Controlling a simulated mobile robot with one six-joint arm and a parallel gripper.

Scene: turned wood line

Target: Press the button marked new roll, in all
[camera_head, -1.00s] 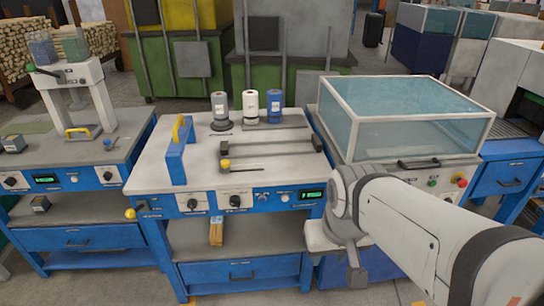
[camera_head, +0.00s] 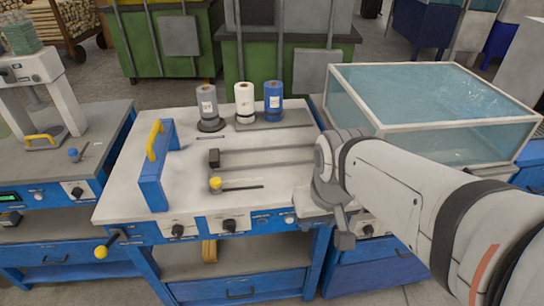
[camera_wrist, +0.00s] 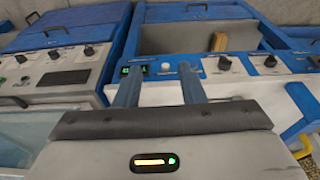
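The button panel (camera_head: 200,228) is the blue front of the middle bench, with black knobs on pale plates. A small white round button (camera_head: 290,220) sits near its right end, and it also shows in the wrist view (camera_wrist: 166,66). A bluish button (camera_head: 262,221) lies left of it. Labels are too small to read, so I cannot tell which is marked new roll. My gripper (camera_wrist: 160,76) is open and empty, its two blue-grey fingers apart. In the wrist view the white button appears between the fingertips; the distance is unclear. In the head view my arm hides the panel's far right end.
On the bench stand grey (camera_head: 206,100), white (camera_head: 244,98) and blue (camera_head: 273,97) rolls, a blue stand with yellow handle (camera_head: 152,175) and a yellow-knobbed lever (camera_head: 216,183). A glazed box (camera_head: 435,95) stands right. A yellow ball lever (camera_head: 101,252) juts out at left.

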